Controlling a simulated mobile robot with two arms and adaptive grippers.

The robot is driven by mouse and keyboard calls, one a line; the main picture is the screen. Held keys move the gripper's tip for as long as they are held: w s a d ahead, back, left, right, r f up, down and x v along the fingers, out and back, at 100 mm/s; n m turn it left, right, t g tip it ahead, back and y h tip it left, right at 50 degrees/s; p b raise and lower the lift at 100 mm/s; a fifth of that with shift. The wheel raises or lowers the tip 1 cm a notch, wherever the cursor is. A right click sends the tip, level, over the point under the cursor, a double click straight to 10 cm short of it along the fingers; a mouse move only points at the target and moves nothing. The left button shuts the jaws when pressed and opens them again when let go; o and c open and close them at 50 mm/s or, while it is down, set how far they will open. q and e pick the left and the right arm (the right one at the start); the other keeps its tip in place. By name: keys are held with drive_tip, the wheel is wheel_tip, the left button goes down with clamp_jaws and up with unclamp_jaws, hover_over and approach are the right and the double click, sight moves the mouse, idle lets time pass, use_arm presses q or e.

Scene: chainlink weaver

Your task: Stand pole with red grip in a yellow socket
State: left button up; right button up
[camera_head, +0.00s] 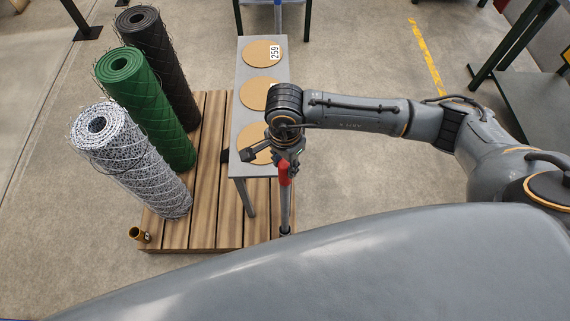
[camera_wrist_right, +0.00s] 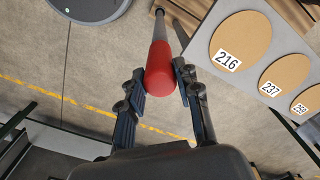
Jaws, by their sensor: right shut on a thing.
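The pole's red grip (camera_head: 285,173) is between the fingers of my right gripper (camera_head: 283,157), which is shut on it. In the right wrist view, the red grip (camera_wrist_right: 160,72) lies between the two dark fingers of the gripper (camera_wrist_right: 161,78). The grey shaft (camera_head: 285,208) hangs roughly upright below the grip. Its lower end is near the pallet's right front corner, by a small dark piece; I cannot tell whether it touches or sits in anything. My left gripper is out of view.
White, green (camera_head: 150,108) and black mesh rolls stand on the wooden pallet (camera_head: 206,217). A narrow grey table (camera_head: 242,90) with round tan numbered plates stands behind the pole. My own grey body fills the lower right. Open floor (camera_head: 360,180) lies right of the pallet.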

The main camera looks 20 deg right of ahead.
wheel_tip(320, 180, up, 12)
drive_tip(key=p, duration=0.5)
drive_tip(key=shift+f, duration=0.25)
idle(0.5)
